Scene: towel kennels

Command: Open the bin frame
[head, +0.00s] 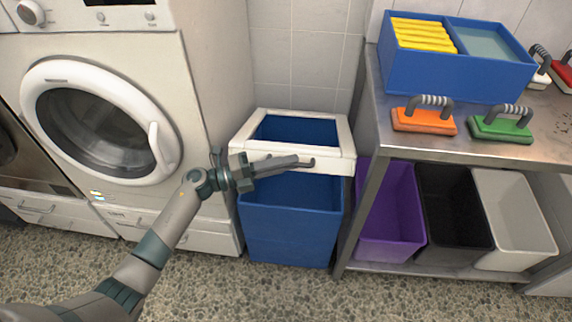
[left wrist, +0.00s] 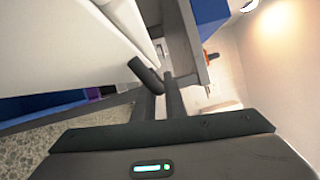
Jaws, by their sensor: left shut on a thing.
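The bin frame (head: 338,137) is a white rectangular rim with an open middle, over a blue bin (head: 288,235) standing on the floor. Its front edge appears above the bin's front rim, with blue showing between. My left gripper (head: 306,162) reaches in from the left and is shut at the frame's front, on what looks like its dark handle. In the left wrist view, the white frame (left wrist: 75,40) fills the upper left and the dark handle (left wrist: 146,76) lies at the fingertips (left wrist: 162,90). The exact contact is partly hidden by the fingers. My right gripper is not in view.
A white washing machine (head: 215,70) stands left of the bin. A metal table (head: 385,150) stands close on the right, with a blue tray (head: 455,72), an orange brush (head: 424,122) and a green brush (head: 500,128). Purple, black and grey bins stand under it. Floor in front is clear.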

